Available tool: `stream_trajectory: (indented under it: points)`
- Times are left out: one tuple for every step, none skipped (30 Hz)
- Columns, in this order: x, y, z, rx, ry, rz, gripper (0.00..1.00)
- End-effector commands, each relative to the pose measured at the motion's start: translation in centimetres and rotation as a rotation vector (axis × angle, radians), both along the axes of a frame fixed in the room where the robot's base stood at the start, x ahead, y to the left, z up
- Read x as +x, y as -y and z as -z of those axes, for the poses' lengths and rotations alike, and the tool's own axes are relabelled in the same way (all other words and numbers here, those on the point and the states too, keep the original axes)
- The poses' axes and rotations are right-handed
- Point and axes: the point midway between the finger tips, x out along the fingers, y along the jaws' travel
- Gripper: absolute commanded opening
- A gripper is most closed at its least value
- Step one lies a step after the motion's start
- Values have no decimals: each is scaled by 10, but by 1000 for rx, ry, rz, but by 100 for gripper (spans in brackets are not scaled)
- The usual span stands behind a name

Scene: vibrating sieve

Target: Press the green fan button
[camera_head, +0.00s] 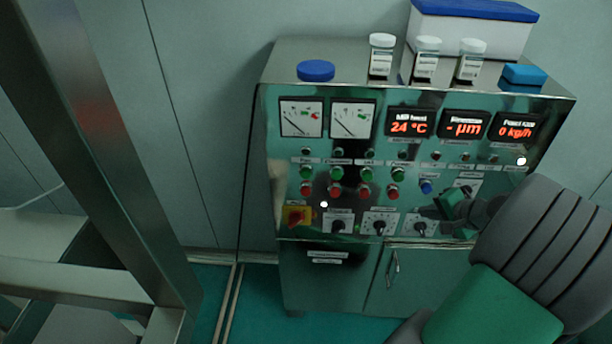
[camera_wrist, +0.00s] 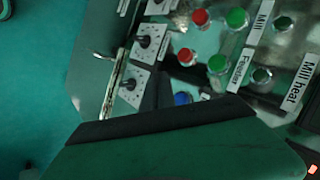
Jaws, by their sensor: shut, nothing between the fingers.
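The control panel (camera_head: 320,225) has a row of green buttons above red ones. The green buttons are the far-left one (camera_head: 306,172), a second (camera_head: 336,173), a third (camera_head: 365,174) and a right one (camera_head: 398,173). Their small labels are too blurred to tell which is the fan. The wrist view shows two green buttons close up, an upper one (camera_wrist: 238,18) and a lower one (camera_wrist: 217,64) by a label starting with F. My gripper (camera_head: 442,208) is shut and empty, right of and below the right green button.
A blue button (camera_head: 426,187) sits between the green row and my gripper. Knobs (camera_head: 380,224) and a red-on-yellow switch (camera_head: 296,216) are below. Bottles (camera_head: 382,55) and a blue-lidded box (camera_head: 470,30) stand on top. A metal frame (camera_head: 110,150) is at left.

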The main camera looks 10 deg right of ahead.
Motion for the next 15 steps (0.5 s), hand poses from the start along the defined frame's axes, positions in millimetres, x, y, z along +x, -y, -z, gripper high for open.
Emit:
stream_trajectory:
  points:
    - [10, -26, -8, -51, -30, -78, 0]
    - [14, -43, -12, -88, -56, -129, 0]
    - [18, -68, -18, -145, -93, -207, 0]
    - [19, -89, -23, -192, -120, -270, 0]
    - [18, -110, -28, -241, -148, -333, 0]
    - [14, -137, -35, -307, -183, -417, 0]
    - [9, -158, -41, -356, -206, -480, 0]
    - [2, -177, -46, -406, -225, -541, 0]
    - [-9, -201, -53, -470, -248, -619, 0]
    - [-18, -217, -58, -515, -262, -673, 0]
    - [-28, -231, -63, -556, -273, -724, 0]
    - [-42, -247, -67, -602, -285, -783, 0]
    - [-51, -256, -70, -633, -292, -820, 0]
    - [-59, -263, -72, -658, -296, -852, 0]
    - [-69, -271, -74, -685, -300, -887, 0]
